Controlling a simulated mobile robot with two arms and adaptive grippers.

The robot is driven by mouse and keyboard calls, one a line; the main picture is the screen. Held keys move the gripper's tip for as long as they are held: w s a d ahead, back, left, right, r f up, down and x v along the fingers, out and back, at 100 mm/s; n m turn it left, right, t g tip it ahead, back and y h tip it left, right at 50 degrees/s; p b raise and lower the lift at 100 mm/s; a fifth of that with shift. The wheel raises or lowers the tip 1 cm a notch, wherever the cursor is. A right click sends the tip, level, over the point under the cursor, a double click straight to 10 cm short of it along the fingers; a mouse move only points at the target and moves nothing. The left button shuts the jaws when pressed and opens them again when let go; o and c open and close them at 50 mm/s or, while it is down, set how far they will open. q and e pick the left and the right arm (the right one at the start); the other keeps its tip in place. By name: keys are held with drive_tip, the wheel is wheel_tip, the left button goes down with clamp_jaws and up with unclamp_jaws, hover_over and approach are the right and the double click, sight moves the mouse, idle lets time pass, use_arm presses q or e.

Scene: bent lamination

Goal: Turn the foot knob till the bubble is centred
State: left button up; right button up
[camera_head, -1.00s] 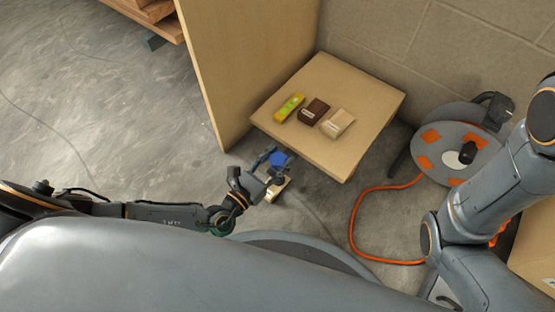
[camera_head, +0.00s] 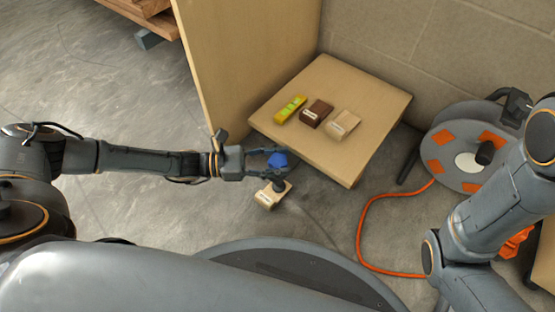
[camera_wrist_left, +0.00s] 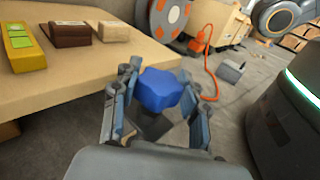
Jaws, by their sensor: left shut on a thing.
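The blue foot knob (camera_head: 278,160) is at the near edge of the light wooden tabletop (camera_head: 345,165), above a small pale block (camera_head: 270,197) on the floor. It also shows in the left wrist view (camera_wrist_left: 160,92). My left gripper (camera_head: 280,156) is shut on the knob, with one finger on each side of it in the left wrist view (camera_wrist_left: 161,85). A yellow-green level (camera_head: 290,109) lies on the tabletop, and shows again in the left wrist view (camera_wrist_left: 24,47). Its bubble is too small to read. My right gripper is out of view.
A dark brown block (camera_head: 316,113) and a tan block (camera_head: 342,125) lie beside the level. A tall wooden panel (camera_head: 235,65) stands at the table's left. A cable reel (camera_head: 455,150) with orange cable (camera_head: 362,225) is at the right. Floor at left is open.

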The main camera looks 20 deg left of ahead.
use_arm(q)
drive_tip(key=shift+f+m+g, duration=0.35)
drive_tip(key=shift+m+g, duration=0.15)
drive_tip(key=shift+g, duration=0.1)
drive_tip(key=o, duration=1.1)
drive_tip(key=shift+c, duration=0.2)
drive_tip(key=shift+o, duration=0.6)
drive_tip(key=shift+r, duration=0.1)
drive_tip(key=v, duration=1.2)
drive_tip(key=shift+f, duration=0.2)
drive_tip(key=shift+w, duration=0.1)
